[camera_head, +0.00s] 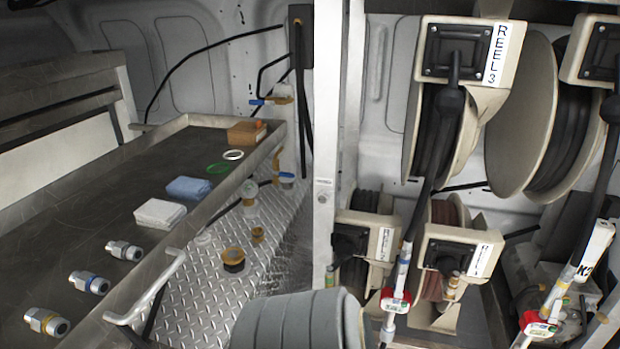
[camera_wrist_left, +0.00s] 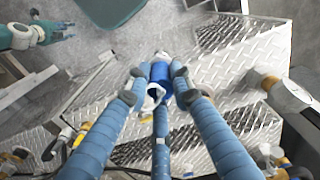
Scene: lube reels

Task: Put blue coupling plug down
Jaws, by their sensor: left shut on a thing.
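In the left wrist view, my left gripper (camera_wrist_left: 158,88) is shut on a blue plug with silvery metal ends (camera_wrist_left: 158,73), taken to be the blue coupling plug. The plug sits between the two fingertips, above grey tread-plate. What lies directly under it is partly hidden. My left gripper is not visible in the head view. A teal gripper (camera_wrist_left: 48,32), apparently my right one, shows small at the upper left of the wrist view; its jaw state is unclear. A blue-ringed metal coupling (camera_head: 90,283) lies on the bench tray in the head view.
The dark bench tray (camera_head: 112,190) also holds two other couplings, one plain (camera_head: 123,250) and one yellow-ringed (camera_head: 46,321), plus white (camera_head: 160,214) and blue (camera_head: 188,188) cloths and a brown block (camera_head: 246,133). Its rim is raised. Hose reels (camera_head: 461,250) hang at right.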

